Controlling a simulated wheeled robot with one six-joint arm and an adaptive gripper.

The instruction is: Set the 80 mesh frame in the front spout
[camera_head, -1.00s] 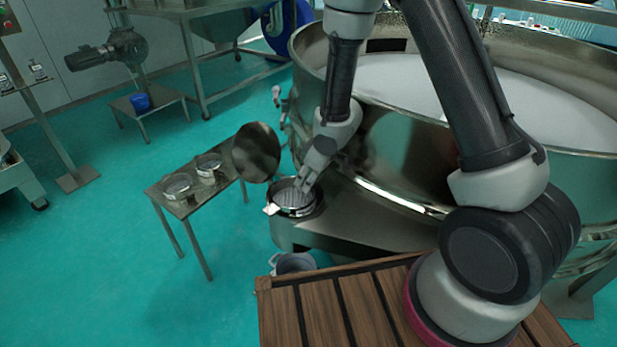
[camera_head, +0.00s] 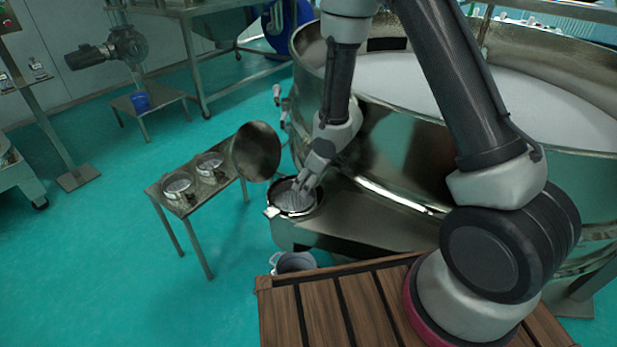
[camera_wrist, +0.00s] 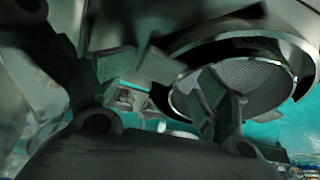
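A round mesh frame with a bright metal rim (camera_head: 292,208) sits low in the ring of the front spout (camera_head: 270,211); its mesh also shows in the wrist view (camera_wrist: 250,82). I cannot read a mesh number on it. My gripper (camera_head: 304,184) is at the far right side of the frame, tilted down. In the wrist view my fingers (camera_wrist: 188,78) lie on either side of the frame's rim, one inside over the mesh, and appear closed on it. The frame's far right edge is partly hidden by my fingers. Whether it rests fully flat is hard to tell.
A narrow steel table (camera_head: 193,201) to the left holds two more round frames, a near one (camera_head: 177,187) and a far one (camera_head: 209,164). A round lid (camera_head: 256,151) stands tilted beside the spout. The large sieve drum (camera_head: 395,150) is close behind my arm. A grey bucket (camera_head: 294,263) stands below.

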